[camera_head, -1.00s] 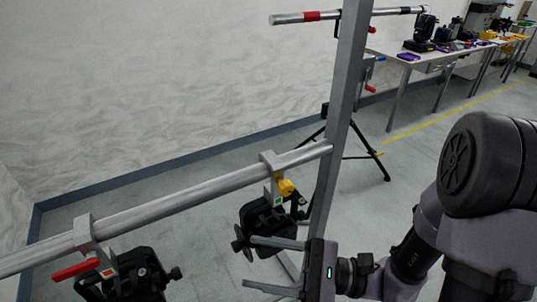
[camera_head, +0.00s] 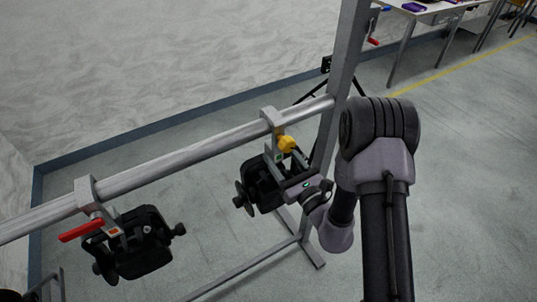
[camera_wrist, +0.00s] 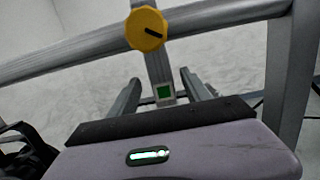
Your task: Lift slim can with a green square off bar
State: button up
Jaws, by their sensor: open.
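The can with a green square (camera_head: 267,192) is black and hangs below the bar (camera_head: 190,154) from a grey hook clamp (camera_head: 272,120) with a yellow knob (camera_head: 287,143). My gripper (camera_wrist: 163,86) is open, with one finger to the left and one to the right of the stem. It does not look closed on anything. In the head view its body (camera_head: 303,187) is against the can's right side, and its fingers are hard to make out.
A second black can (camera_head: 134,243) hangs further left on the bar, with a red handle (camera_head: 81,230) and an orange square. A table (camera_head: 420,12) is far at the back right.

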jog(key=x, duration=0.3)
jog(key=shift+w, duration=0.2)
grip_shut()
dwell(1.2)
